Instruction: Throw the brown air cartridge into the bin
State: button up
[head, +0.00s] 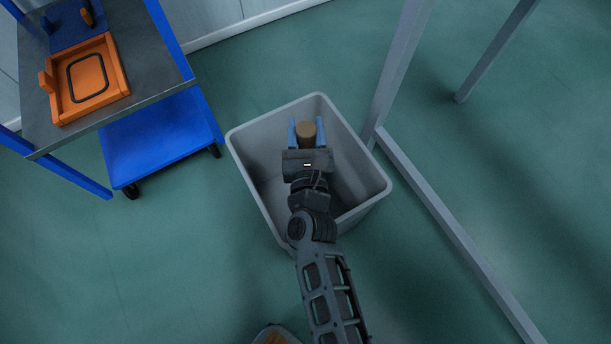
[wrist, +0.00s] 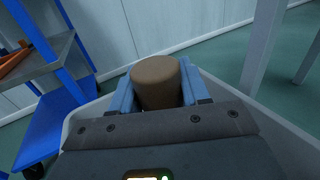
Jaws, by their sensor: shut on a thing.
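The brown air cartridge (head: 306,132) is a short brown cylinder. It sits between the blue fingers of my gripper (head: 306,130), which is shut on it. In the wrist view the cartridge (wrist: 157,82) stands out between the two fingers of my gripper (wrist: 157,92). The bin (head: 376,192) is a grey, open-topped box on the floor. My gripper and the cartridge show inside the outline of the bin's opening in the head view. The bin's rim (wrist: 275,124) also shows around my gripper in the wrist view. My arm hides part of the bin's inside and near wall.
A blue cart (head: 160,128) stands at the left, with an orange tray (head: 118,88) on its grey top. A grey metal frame (head: 450,225) stands close to the bin's right side. A pale wall (head: 205,22) is at the back. Green floor is clear at the lower left.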

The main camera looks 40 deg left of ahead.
aim_at(306, 145)
jog(key=shift+r, duration=0.1)
jog(key=o, duration=1.2)
jog(key=shift+o, duration=0.2)
jog(key=shift+s, duration=0.1)
jog(key=v, duration=0.6)
jog(key=shift+s+d+b, duration=0.1)
jog(key=shift+b, duration=0.25)
jog(key=shift+s+d, duration=0.45)
jog(key=shift+s, duration=0.05)
